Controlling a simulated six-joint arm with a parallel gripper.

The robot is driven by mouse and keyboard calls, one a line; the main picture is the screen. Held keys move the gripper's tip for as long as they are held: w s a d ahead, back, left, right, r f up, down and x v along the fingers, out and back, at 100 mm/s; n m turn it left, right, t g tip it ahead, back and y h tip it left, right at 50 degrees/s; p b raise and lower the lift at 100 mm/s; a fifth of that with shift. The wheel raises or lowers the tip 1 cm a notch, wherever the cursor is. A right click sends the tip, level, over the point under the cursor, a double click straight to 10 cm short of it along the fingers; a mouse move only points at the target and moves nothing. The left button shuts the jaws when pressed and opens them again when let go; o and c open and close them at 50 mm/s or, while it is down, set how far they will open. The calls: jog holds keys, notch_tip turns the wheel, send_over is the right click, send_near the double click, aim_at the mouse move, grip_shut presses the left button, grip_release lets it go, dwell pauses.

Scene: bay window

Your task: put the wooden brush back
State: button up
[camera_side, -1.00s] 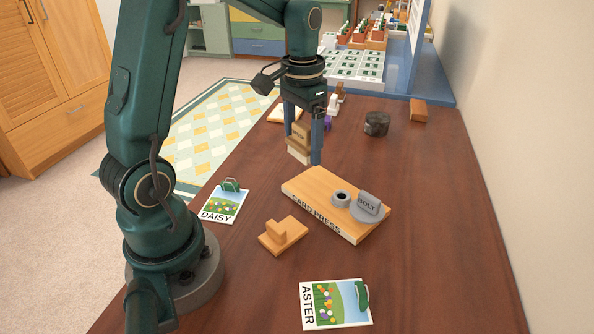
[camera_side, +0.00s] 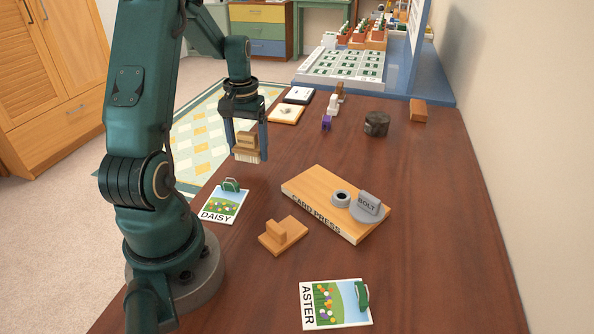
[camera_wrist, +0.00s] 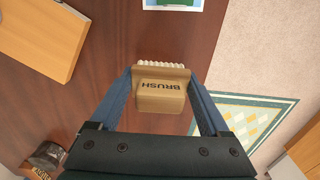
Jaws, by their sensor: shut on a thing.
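The wooden brush (camera_side: 246,141), tan with pale bristles, is held between the fingers of my gripper (camera_side: 248,153). It hangs bristles down above the left side of the table, behind the DAISY card. In the wrist view the brush (camera_wrist: 160,98) shows the word BRUSH, with a finger of my gripper (camera_wrist: 160,88) on each side. A small wooden piece with a flat base and an upright block (camera_side: 283,235) stands on the table, in front of the card press.
The wooden card press (camera_side: 318,203) bears a grey ring and a BOLT piece. The DAISY card (camera_side: 219,207) and ASTER card (camera_side: 322,305) lie nearby, each with a green clip. Small figures, a dark round object (camera_side: 376,123) and an orange-brown block (camera_side: 418,111) stand farther back.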

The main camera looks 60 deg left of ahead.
aim_at(249, 159)
jog(key=shift+f, duration=1.55)
jog(key=shift+f, duration=0.1)
jog(key=o, duration=1.3)
